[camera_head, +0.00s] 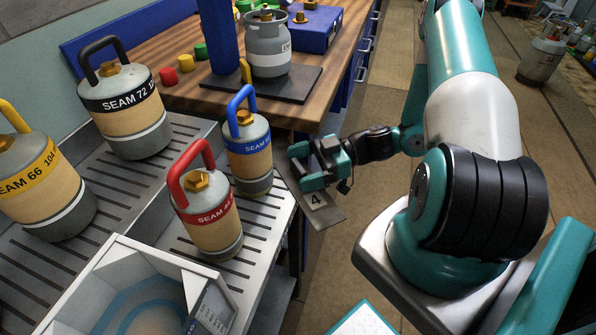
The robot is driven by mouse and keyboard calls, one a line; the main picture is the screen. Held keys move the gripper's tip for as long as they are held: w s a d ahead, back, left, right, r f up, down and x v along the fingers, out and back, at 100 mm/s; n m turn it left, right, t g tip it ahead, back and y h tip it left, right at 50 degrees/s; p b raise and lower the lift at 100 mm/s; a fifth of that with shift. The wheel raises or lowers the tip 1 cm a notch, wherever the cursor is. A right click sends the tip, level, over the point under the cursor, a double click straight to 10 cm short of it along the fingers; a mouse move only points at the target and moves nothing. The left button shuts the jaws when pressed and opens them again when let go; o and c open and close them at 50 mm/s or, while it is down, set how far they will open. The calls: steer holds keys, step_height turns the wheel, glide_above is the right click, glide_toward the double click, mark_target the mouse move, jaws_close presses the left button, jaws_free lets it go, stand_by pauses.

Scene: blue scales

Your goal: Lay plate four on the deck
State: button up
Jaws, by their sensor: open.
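A flat dark grey plate (325,215) with a "4" label lies or hangs by the right edge of the metal rack. My gripper (302,167) is open over its upper part and hides some of it. I cannot tell whether the fingers touch the plate or what supports it. On the wooden bench, a flat dark deck (285,97) lies beside a thick blue post (224,40). A grey canister (267,52) marked "EMP…" stands upright on the deck.
Canisters with black (122,103), yellow (43,185), blue (247,150) and red (210,215) handles stand on the slatted metal rack (130,190). An open white box (190,262) is at the front. Coloured knobs and a blue case (305,28) sit on the bench.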

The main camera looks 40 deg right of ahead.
steer(key=shift+w+a+f, duration=0.1)
steer(key=shift+w+a, duration=0.15)
steer(key=shift+a, duration=0.25)
steer(key=c, duration=1.2)
steer(key=shift+c, duration=0.2)
